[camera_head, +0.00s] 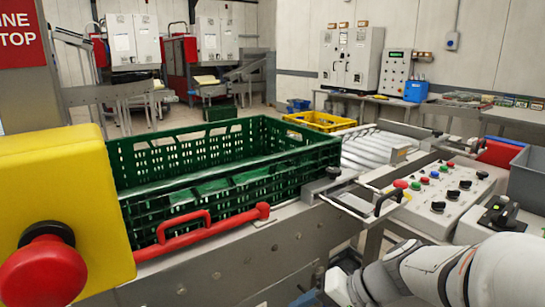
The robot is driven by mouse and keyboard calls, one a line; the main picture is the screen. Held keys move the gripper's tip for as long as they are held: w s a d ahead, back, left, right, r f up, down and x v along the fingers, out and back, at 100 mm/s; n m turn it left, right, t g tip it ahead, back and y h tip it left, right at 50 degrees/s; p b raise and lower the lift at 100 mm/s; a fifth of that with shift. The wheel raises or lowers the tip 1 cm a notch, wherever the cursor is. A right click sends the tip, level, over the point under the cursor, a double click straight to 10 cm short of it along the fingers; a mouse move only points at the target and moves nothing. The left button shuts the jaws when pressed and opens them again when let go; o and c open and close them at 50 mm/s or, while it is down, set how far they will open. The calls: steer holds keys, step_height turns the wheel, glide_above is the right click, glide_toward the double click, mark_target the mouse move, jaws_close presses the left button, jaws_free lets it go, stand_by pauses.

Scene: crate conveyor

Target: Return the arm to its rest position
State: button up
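My white arm (440,272) reaches in from the lower right corner. Its grey and white joints run left along the bottom edge to about the middle of the picture. My gripper's fingers do not show, so I cannot see whether it is open or holds anything. The arm lies in front of and below the control panel (447,203) and to the right of the conveyor's side frame (290,240).
A green crate (160,207) stands on the conveyor, with a red handle bar (205,232) in front. A yellow box with a red stop button (45,272) fills the near left. Rollers (370,150) beyond the crate are bare. A yellow crate (320,121) stands behind.

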steer(key=s+d+r+h+p, duration=0.2)
steer(key=r+h+p, duration=0.1)
steer(key=r+p, duration=0.2)
steer(key=s+d+r+n+h+p, duration=0.1)
steer(key=d+r+h+p, duration=0.1)
steer(key=r+p, duration=0.3)
steer(key=s+d+r+n+h+p, duration=0.1)
steer(key=s+d+r+h+p, duration=0.1)
steer(key=r+p, duration=0.3)
step_height(320, 180, up, 2)
steer(key=shift+s+d+r+h, duration=0.15)
steer(key=shift+s+d+h, duration=0.2)
steer(key=shift+d+h, duration=0.4)
steer(key=shift+a, duration=0.1)
steer(key=shift+c, duration=1.7)
